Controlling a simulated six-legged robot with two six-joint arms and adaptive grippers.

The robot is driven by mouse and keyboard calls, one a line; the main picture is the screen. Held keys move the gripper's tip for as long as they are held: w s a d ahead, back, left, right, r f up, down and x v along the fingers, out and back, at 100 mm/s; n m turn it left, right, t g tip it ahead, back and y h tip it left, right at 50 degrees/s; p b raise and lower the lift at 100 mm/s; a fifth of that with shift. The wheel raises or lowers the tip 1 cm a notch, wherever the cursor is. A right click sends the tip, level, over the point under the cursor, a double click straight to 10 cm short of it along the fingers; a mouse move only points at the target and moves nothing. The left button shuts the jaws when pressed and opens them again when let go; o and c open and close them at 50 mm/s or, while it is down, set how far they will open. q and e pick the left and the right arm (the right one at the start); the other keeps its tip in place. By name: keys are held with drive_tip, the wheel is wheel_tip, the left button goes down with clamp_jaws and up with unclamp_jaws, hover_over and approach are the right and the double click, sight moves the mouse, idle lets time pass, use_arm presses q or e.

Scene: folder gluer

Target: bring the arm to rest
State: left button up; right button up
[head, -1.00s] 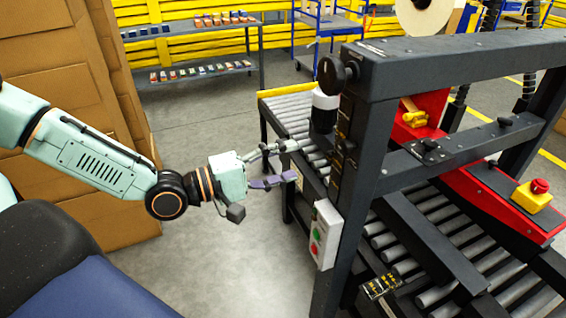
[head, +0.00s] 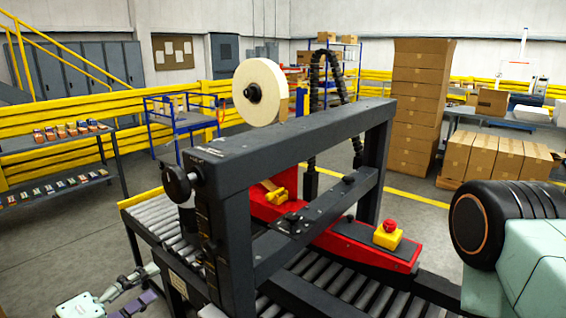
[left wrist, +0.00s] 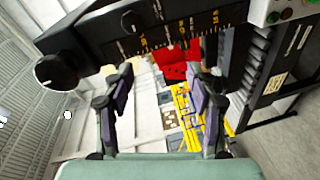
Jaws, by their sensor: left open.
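My left gripper (head: 146,287) is at the lower left of the head view, at the near left side of the dark folder gluer frame (head: 235,240). Its fingers are spread and hold nothing. In the left wrist view the two fingers of the left gripper (left wrist: 160,95) stand apart, with the machine's dark scaled bar and black knob (left wrist: 57,71) beyond them. I cannot tell whether a finger touches the machine. A pale green and black part of my right arm (head: 520,245) shows at the right edge of the head view. My right gripper is out of the picture.
The roller conveyor (head: 158,225) runs through the frame. A red unit with a yellow-and-red emergency button (head: 388,235) and a tape roll (head: 258,92) sit on the machine. Stacked cartons (head: 418,105) stand behind. A shelf (head: 60,165) is at left, with open floor near it.

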use_arm(q)
drive_tip(key=s+d+f+m+g+y+b, duration=0.1)
drive_tip(key=s+f+m+g+y+b, duration=0.25)
drive_tip(key=f, duration=0.85)
drive_tip(key=s+d+f+m+g+y+b, duration=0.1)
drive_tip(key=s+d+f+g+y+b, duration=0.15)
drive_tip(key=s+f+g, duration=0.6)
drive_tip(key=s+f+m+g+y+b, duration=0.2)
drive_tip(key=s+f+b, duration=0.6)
drive_tip(key=s+f, duration=0.9)
wheel_tip(320, 180, down, 2)
drive_tip(key=shift+s+f+m, duration=0.15)
drive_tip(key=shift+f+m, duration=0.05)
drive_tip(key=shift+m, duration=0.95)
drive_tip(key=shift+a, duration=0.1)
drive_tip(key=shift+o, duration=0.6)
